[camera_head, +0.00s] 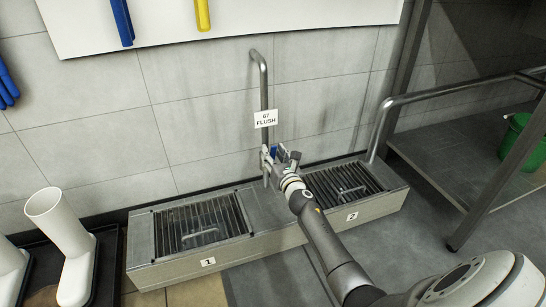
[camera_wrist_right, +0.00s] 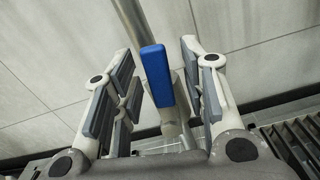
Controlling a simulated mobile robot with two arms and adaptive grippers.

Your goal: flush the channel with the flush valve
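The flush valve's blue handle (camera_head: 274,152) shows at the lower part of a grey standpipe (camera_head: 264,85), partly hidden by my gripper. A sign reading "67 FLUSH" (camera_head: 265,118) hangs on the pipe. My right gripper (camera_head: 277,158) is at the valve. In the right wrist view the blue handle (camera_wrist_right: 157,76) stands between the open fingers (camera_wrist_right: 160,85), with gaps visible; I see no firm grip. The channel (camera_head: 262,210) is a low box along the wall with two grates, a left one (camera_head: 200,222) labelled 1 and a right one (camera_head: 343,184) labelled 2. My left gripper is not in view.
A bent metal pipe (camera_head: 440,92) enters the channel's right end from a metal frame. A green bucket (camera_head: 520,135) stands at the right. White boots (camera_head: 68,240) stand on a dark tray at the left. Blue and yellow tools hang on the wall board (camera_head: 250,20).

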